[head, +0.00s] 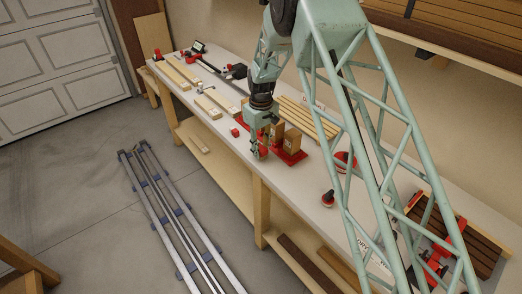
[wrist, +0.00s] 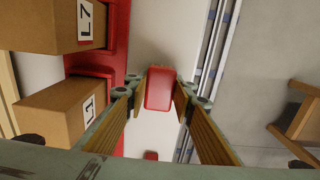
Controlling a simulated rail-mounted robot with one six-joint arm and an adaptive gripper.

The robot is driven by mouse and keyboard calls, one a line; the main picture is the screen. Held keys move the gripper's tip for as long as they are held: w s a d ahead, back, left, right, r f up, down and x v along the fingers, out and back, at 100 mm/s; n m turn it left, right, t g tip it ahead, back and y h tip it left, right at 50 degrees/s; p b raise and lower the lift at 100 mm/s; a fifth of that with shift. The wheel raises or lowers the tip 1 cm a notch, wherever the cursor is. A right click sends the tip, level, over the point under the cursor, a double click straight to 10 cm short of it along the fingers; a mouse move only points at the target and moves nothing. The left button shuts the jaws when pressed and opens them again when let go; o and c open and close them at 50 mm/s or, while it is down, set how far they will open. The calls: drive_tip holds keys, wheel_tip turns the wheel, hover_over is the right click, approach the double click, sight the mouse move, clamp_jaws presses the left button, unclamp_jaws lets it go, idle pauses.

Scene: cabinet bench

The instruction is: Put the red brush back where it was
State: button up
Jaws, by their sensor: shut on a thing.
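The red brush (wrist: 160,88) shows in the wrist view as a rounded red block between my fingertips. My gripper (wrist: 158,92) is shut on it. In the head view my gripper (head: 260,152) hangs over the bench's front edge, just left of the cardboard boxes, with red showing at its fingertips. The underside of the brush is hidden, and I cannot tell whether it touches the bench. Two red round-topped things, one near the front edge (head: 327,198) and one farther back (head: 345,160), lie to the right.
Two labelled cardboard boxes (head: 292,139) stand on a red base (head: 290,156) beside my gripper. A small red block (head: 235,132) lies to the left. Wooden slats (head: 308,118) lie behind. Metal rails (head: 170,215) run along the floor. Bare bench top shows between the boxes and the round-topped things.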

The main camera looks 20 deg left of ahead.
sight(261, 148)
drive_tip(key=shift+f, duration=0.15)
drive_tip(key=o, duration=0.9)
drive_tip(key=shift+r, duration=0.25)
drive_tip(key=shift+r+b, duration=0.3)
drive_tip(key=shift+r, duration=5.65)
